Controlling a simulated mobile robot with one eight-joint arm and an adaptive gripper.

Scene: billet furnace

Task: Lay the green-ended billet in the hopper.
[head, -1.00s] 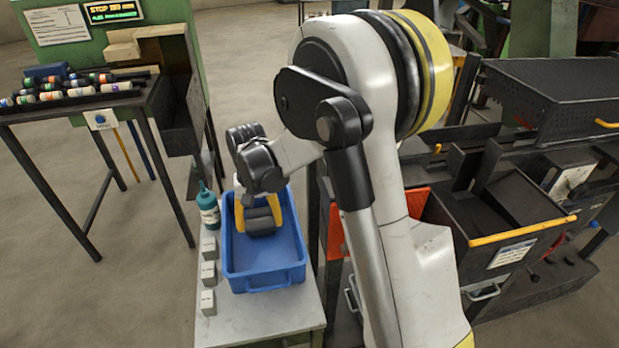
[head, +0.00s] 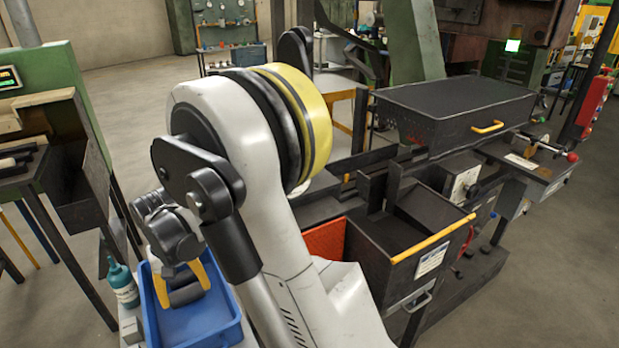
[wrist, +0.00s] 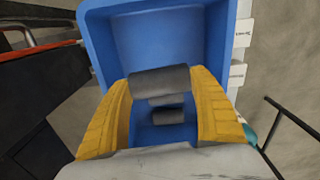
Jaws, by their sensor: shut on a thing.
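My gripper (head: 186,285) has yellow fingers pointing down into a blue bin (head: 230,336). In the wrist view, my gripper (wrist: 160,95) is shut on a dark grey billet (wrist: 160,82), which lies crosswise between the fingers. No green end shows on it. A second, smaller-looking dark cylinder (wrist: 168,116) shows below it against the blue bottom; I cannot tell how far below. No label I can read names the hopper; the dark machine at the right has an open-topped box (head: 395,245) with a yellow front edge.
A teal bottle (head: 122,283) stands left of the bin. A black perforated cover (head: 455,105) with a yellow handle sits on the machine. An orange-red panel (head: 325,240) is beside the box. A rack table (head: 45,170) stands at the left. Open floor lies at the far right.

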